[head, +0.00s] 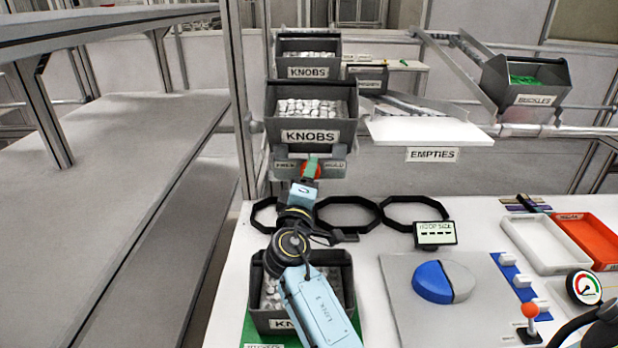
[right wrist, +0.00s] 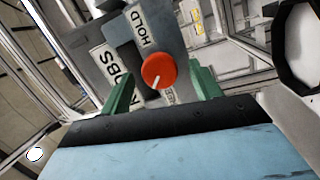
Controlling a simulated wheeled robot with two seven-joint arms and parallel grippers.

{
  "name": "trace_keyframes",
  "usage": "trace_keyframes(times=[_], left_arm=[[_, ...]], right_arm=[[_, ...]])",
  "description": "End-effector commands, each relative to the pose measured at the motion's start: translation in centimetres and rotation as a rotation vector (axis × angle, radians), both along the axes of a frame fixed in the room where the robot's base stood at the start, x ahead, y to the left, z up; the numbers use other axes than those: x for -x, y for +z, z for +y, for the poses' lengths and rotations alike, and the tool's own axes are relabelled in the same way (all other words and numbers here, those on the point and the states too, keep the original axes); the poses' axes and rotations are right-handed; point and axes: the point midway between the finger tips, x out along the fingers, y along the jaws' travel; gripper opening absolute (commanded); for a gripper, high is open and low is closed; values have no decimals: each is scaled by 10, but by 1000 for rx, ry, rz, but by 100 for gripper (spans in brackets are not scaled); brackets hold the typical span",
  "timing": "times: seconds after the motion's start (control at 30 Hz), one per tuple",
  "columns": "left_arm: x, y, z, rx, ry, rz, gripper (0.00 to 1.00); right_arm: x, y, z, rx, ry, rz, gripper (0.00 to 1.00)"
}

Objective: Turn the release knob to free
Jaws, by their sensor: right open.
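The release knob (right wrist: 158,68) is a round red dial with a white pointer mark, on a grey panel below the upper KNOBS bins. In the right wrist view its mark points down and slightly left. The HOLD label (right wrist: 141,24) is above it, and a partly hidden label (right wrist: 169,97) is below. My right gripper (right wrist: 163,88) is open, with green fingers on either side of the knob and visible gaps. I cannot tell how deep they reach. In the head view, the red knob (head: 304,173) is partly covered by the gripper.
Bins of white knobs (head: 310,107) stand above the panel. Another bin (head: 345,298) is below my arm. Black octagonal hoops (head: 348,201) lie on the white table. A blue and grey dome (head: 435,282), trays (head: 545,260) and a gauge (head: 585,287) are to the right.

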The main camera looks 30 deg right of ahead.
Motion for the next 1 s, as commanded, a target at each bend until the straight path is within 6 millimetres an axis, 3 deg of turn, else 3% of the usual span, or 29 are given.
trace_keyframes(times=[0.5,0.7,1.0], left_arm=[[2,-14,9,-12,-7,6,36],[4,-16,19,-25,-11,9,36],[2,-15,24,-31,-12,7,36]], right_arm=[[76,-19,71,-3,1,2,63],[88,-20,82,-2,-1,0,63],[89,-19,83,-1,0,-1,63]])
